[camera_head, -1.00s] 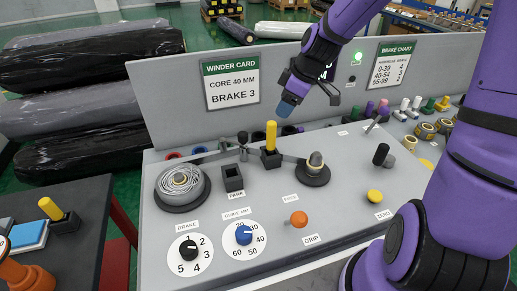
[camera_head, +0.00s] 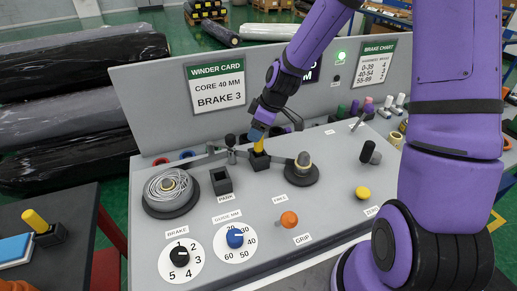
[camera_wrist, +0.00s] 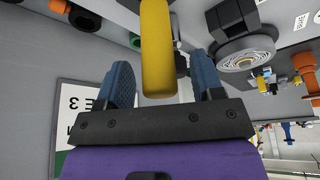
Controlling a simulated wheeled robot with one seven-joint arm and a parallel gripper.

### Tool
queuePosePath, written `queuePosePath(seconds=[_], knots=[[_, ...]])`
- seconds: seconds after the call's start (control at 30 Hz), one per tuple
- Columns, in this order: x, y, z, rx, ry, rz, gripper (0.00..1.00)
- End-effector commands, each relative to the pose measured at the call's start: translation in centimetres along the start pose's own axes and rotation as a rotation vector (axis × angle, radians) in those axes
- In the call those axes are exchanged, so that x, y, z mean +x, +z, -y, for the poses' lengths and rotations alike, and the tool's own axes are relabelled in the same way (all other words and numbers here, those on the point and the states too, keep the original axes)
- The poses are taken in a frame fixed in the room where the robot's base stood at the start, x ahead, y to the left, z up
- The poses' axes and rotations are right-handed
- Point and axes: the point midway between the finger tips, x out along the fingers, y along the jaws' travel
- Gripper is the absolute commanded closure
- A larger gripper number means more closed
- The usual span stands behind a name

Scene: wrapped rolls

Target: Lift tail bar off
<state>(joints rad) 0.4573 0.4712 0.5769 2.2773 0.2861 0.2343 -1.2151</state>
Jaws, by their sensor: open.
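The tail bar appears to be the piece with the upright yellow handle (camera_head: 259,145) on a black block (camera_head: 258,161), between the coiled spool (camera_head: 170,190) and the smaller spindle (camera_head: 303,172) on the grey panel. My gripper (camera_head: 257,129) has come down from above, its blue fingers at the top of the handle. In the wrist view the yellow handle (camera_wrist: 157,45) stands between the two open fingers (camera_wrist: 162,80), with a visible gap to each. The handle's top is partly hidden by my gripper in the head view.
An empty black PARK socket (camera_head: 221,182) sits left of the handle. Brake (camera_head: 180,254) and guide (camera_head: 235,237) dials and an orange knob (camera_head: 289,219) lie in front. The upright board with the winder card (camera_head: 216,86) rises behind.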

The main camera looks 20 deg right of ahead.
Motion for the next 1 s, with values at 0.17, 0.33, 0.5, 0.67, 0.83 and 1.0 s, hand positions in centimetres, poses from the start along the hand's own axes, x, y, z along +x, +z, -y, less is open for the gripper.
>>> queuePosePath(seconds=[0.17,0.33,0.5,0.67,0.83,1.0], knots=[[1.03,-0.02,0.0,0.0,0.001,0.0,0.39],[1.04,-0.01,-0.02,0.0,0.001,0.0,0.39],[1.03,0.0,-0.02,0.0,0.001,0.0,0.69],[1.02,0.0,-0.02,0.0,0.001,0.0,1.0],[1.0,-0.01,-0.03,0.0,0.001,0.0,1.0],[0.66,-0.15,-0.07,0.0,0.003,-0.001,1.0]])
